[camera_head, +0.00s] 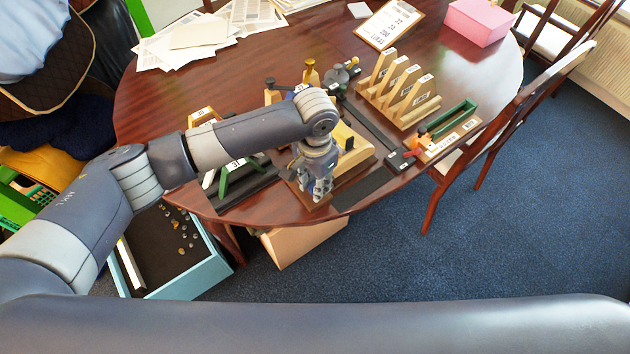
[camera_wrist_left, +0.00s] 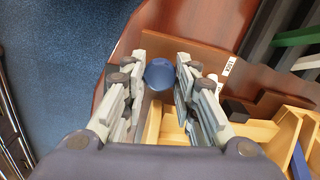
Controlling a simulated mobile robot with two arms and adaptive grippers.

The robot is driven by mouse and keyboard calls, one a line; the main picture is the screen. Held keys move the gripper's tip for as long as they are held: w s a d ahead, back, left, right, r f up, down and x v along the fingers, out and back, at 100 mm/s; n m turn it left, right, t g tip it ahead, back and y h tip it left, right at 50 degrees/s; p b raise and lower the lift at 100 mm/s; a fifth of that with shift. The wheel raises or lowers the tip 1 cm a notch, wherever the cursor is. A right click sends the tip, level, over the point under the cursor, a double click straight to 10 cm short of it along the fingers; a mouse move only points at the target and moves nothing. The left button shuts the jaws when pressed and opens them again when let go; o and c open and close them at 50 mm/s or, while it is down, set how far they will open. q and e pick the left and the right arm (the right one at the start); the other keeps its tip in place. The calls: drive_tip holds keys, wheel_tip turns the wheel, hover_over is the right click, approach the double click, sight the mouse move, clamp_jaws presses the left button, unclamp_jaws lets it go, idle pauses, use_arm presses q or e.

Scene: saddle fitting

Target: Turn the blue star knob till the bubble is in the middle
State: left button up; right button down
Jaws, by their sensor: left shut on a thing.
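The blue knob (camera_wrist_left: 160,74) shows in the left wrist view between the fingers of my left gripper (camera_wrist_left: 160,88). The fingers sit on both sides of it, shut on it. It is by a brown board (camera_wrist_left: 190,48) with light wooden parts (camera_wrist_left: 262,130). In the head view my left gripper (camera_head: 318,188) points down at the table's front edge, and the knob is hidden there by the fingers. I cannot make out a bubble in either view. My right gripper is in neither view.
The round wooden table (camera_head: 150,110) holds a slotted wooden rack (camera_head: 410,108), a green-topped fixture (camera_head: 452,120) and a dark rail (camera_head: 375,125) around my arm. Papers (camera_head: 200,35) and a pink box (camera_head: 478,20) lie farther back. A blue drawer (camera_head: 205,275) stands below, front left.

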use_arm(q)
drive_tip(key=shift+r+m+p, duration=0.15)
drive_tip(key=shift+m+p, duration=0.7)
drive_tip(key=shift+m, duration=0.05)
drive_tip(key=shift+m+p, duration=0.45)
drive_tip(key=shift+m, duration=1.05)
drive_tip(key=o, duration=1.1)
wheel_tip(320, 180, up, 12)
drive_tip(key=shift+f, duration=0.15)
